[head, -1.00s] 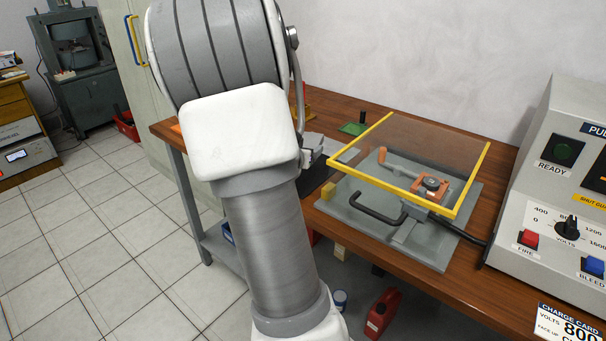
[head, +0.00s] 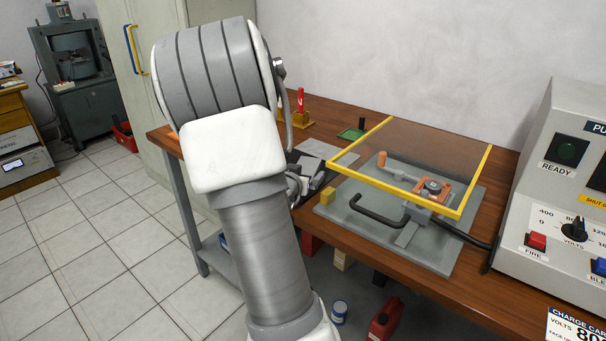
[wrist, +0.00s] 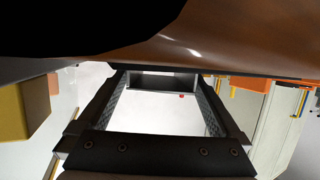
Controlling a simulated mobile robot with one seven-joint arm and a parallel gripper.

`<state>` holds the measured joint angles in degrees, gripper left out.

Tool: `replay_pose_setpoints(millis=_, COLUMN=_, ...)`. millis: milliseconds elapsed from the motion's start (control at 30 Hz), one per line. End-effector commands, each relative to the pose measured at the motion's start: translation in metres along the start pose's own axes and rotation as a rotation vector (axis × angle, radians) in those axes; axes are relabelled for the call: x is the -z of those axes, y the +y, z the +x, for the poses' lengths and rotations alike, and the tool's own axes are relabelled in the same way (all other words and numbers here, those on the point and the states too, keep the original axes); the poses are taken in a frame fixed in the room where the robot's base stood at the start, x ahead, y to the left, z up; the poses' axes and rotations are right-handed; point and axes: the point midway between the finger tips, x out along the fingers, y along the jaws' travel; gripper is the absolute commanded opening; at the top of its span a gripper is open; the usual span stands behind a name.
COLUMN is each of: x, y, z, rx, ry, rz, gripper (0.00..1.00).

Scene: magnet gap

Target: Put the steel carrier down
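I cannot tell whether a fingertip still touches the carrier.
A yellow-framed clear guard (head: 415,160) stands over a grey fixture plate (head: 440,258) with a black handle (head: 375,212), right of my gripper. A pulser cabinet (head: 520,205) stands far right.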

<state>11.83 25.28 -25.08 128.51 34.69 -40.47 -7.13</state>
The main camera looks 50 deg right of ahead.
Motion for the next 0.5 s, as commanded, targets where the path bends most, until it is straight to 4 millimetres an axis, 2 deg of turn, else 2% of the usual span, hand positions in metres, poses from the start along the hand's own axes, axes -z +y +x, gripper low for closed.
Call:
replay_pose_setpoints(millis=300, x=0.005, y=0.0, z=-0.002, rx=0.0, ry=0.0, rz=0.0, gripper=1.0)
replay_pose_setpoints(millis=367, x=0.005, y=-0.001, z=-0.009, rx=0.001, ry=-0.001, rz=0.0, gripper=1.0)
replay_pose_setpoints(millis=500, x=0.006, y=-0.001, z=-0.036, rx=0.003, ry=-0.002, rz=0.0, gripper=1.0)
